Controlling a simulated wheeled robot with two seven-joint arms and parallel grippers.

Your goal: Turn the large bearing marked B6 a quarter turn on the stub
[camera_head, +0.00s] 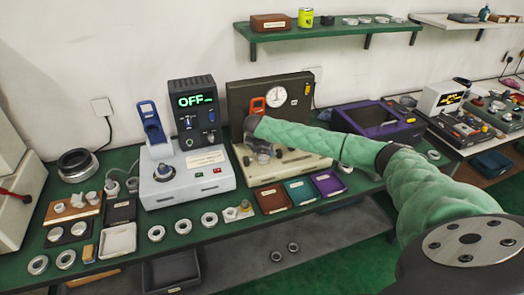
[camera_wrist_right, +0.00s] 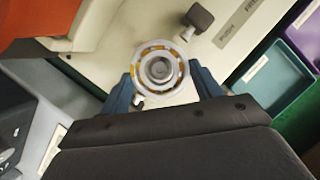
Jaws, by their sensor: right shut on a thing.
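A bearing (camera_wrist_right: 142,72) with a pale outer ring and amber segments between its rings shows in the right wrist view. A grey round stub (camera_wrist_right: 158,69) fills its centre, so the bearing appears to sit around the stub. No B6 mark can be read. My right gripper (camera_wrist_right: 167,88) has its two blue fingers closed on opposite sides of the bearing. In the head view my right gripper (camera_head: 263,154) is at the front of the beige tester (camera_head: 300,162) with the round dial, and my wrist hides most of the bearing. My left gripper is not in view.
A grey device reading OFF (camera_head: 196,100) stands left of the tester. Brown (camera_head: 271,199), teal (camera_head: 301,191) and purple (camera_head: 328,182) trays lie in front. Several loose rings (camera_head: 183,226) lie along the front edge. A green shelf (camera_head: 330,31) hangs above.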

